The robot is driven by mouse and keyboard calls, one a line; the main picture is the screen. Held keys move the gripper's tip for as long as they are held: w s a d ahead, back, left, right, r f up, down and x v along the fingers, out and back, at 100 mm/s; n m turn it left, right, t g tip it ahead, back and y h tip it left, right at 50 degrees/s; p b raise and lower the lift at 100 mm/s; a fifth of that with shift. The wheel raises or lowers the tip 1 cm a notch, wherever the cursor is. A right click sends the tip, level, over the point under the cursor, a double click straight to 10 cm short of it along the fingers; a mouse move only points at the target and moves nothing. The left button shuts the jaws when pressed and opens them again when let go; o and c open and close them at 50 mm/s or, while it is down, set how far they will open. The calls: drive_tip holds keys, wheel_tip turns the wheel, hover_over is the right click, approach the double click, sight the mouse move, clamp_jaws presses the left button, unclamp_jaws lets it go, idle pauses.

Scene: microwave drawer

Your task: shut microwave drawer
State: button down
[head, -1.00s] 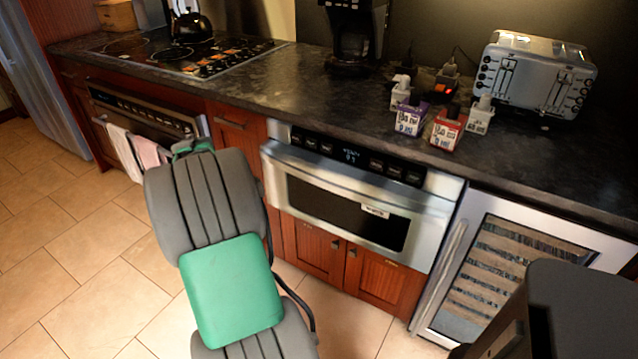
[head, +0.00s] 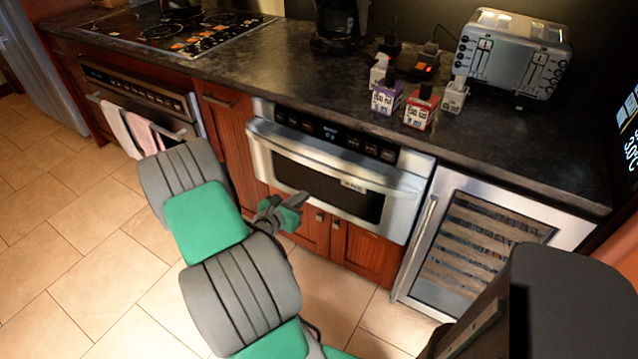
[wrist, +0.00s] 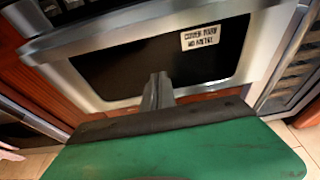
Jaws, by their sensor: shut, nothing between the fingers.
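The microwave drawer (head: 400,205) has a steel front with a dark window and sits under the counter, below its black control panel (head: 340,140). Its front stands a little out from the cabinet face. My gripper (head: 303,199) is shut and empty, in front of the lower left part of the drawer front. In the wrist view, the shut fingers (wrist: 158,88) point at the dark window (wrist: 125,62), with the white label to their upper right. I cannot tell whether the fingertips touch the drawer.
A glass-door wine cooler (head: 480,245) stands right of the drawer. Red-brown cabinet doors (head: 365,255) are below it. An oven (head: 140,100) with towels is at left. A toaster (head: 515,55) and small bottles stand on the counter (head: 250,75). The tiled floor in front is clear.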

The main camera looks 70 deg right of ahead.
sight(324, 177)
drive_tip(key=x, duration=0.6)
drive_tip(key=r+x, duration=0.1)
drive_tip(key=x, duration=0.3)
drive_tip(key=shift+d+r, duration=0.1)
drive_tip(key=shift+d, duration=0.15)
